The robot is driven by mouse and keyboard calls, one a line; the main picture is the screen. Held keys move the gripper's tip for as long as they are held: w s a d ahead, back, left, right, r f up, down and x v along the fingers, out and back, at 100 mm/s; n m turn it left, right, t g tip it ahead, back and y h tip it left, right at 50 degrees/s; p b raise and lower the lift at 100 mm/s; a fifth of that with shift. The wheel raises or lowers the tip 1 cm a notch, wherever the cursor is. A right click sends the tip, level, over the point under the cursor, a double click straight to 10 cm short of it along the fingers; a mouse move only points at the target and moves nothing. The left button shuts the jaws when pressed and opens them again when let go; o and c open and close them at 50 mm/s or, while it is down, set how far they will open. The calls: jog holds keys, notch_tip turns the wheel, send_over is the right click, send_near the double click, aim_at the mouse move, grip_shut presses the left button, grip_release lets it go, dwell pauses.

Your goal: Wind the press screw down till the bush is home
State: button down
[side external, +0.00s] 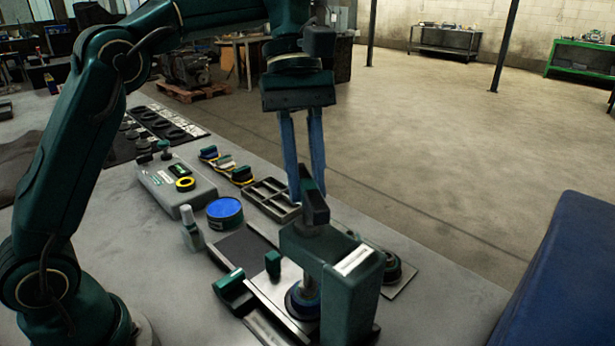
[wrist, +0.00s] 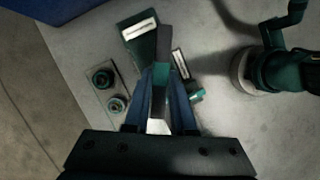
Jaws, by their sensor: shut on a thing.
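The press (side external: 355,285) is a green frame with a pale label, standing at the front of the bench. Its dark screw handle (side external: 314,208) sits above the frame. My gripper (side external: 309,192) comes down from above, its two blue fingers shut on the handle. In the wrist view, my gripper (wrist: 160,85) has the handle bar (wrist: 163,45) between its fingers, and the press (wrist: 141,40) lies beyond. Under the press head, a dark round part with a blue ring (side external: 302,300) shows around the lower screw. The bush itself and its seating cannot be made out.
A plate with two round fittings (side external: 393,272) lies right of the press. To the left are a green block (side external: 232,287), a blue-topped round tin (side external: 224,212), a divided tray (side external: 271,199) and a grey control box (side external: 176,184). A blue surface (side external: 570,285) stands at the right edge.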

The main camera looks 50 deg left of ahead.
jog(key=shift+m+g, duration=0.3)
jog(key=shift+m, duration=0.7)
jog(key=c, duration=0.8)
grip_release()
jog(key=shift+o, duration=0.2)
jog(key=shift+w+y, duration=0.1)
jog(key=shift+y, duration=0.2)
